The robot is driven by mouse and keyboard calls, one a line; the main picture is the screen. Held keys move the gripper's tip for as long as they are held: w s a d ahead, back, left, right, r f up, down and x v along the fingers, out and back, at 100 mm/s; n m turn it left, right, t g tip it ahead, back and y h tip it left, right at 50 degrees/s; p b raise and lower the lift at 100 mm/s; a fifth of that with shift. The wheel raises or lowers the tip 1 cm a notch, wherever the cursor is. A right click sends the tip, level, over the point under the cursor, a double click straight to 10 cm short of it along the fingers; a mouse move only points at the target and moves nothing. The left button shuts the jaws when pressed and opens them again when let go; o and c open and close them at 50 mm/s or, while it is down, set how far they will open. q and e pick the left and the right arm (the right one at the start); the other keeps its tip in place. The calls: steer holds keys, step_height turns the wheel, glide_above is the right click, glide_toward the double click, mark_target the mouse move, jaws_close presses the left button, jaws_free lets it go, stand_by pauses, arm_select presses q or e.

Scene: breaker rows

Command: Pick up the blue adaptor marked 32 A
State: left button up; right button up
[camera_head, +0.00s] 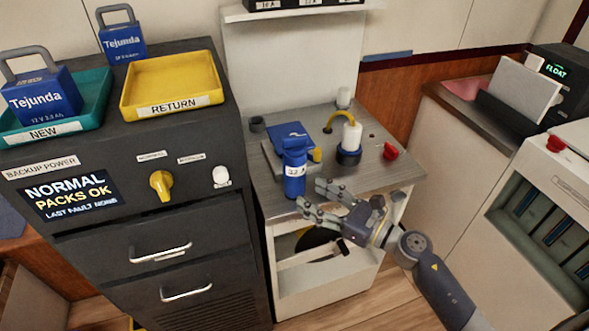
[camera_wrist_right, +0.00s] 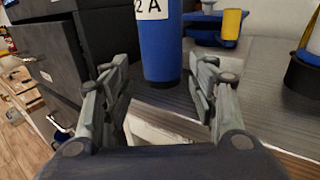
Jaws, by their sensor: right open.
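The blue adaptor (camera_head: 295,174) stands upright near the front left of the small grey bench top. It is a cylinder with a white label; in the right wrist view (camera_wrist_right: 162,48) the label's visible end reads "2 A" and its top is cut off. My right gripper (camera_head: 312,199) is open and empty, just in front of and to the right of the adaptor. In the right wrist view the adaptor's lower part shows beyond and between the two open fingers (camera_wrist_right: 160,90), and I see no contact. My left gripper is not in view.
On the bench top (camera_head: 372,180) behind the adaptor are a blue device (camera_head: 288,136), a white cylinder (camera_head: 351,137) with a dark base and yellow hose, and a red knob (camera_head: 390,151). A dark cabinet (camera_head: 120,205) with a yellow RETURN tray (camera_head: 172,82) stands close on the left.

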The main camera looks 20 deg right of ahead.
mark_target(304, 186)
steer(key=shift+x, duration=0.8)
steer(key=shift+w+a+r+p, duration=0.2)
steer(key=shift+w+r+p, duration=0.1)
steer(key=shift+p, duration=0.05)
steer(key=w+a+p, duration=0.1)
steer(key=w+r, duration=0.1)
steer(key=w, duration=0.1)
steer(key=shift+a+p, duration=0.35)
steer(key=shift+a, duration=0.05)
steer(key=shift+w+a+f, duration=0.2)
steer(key=shift+w+a, duration=0.15)
steer(key=shift+w, duration=0.1)
steer(key=c, duration=1.2)
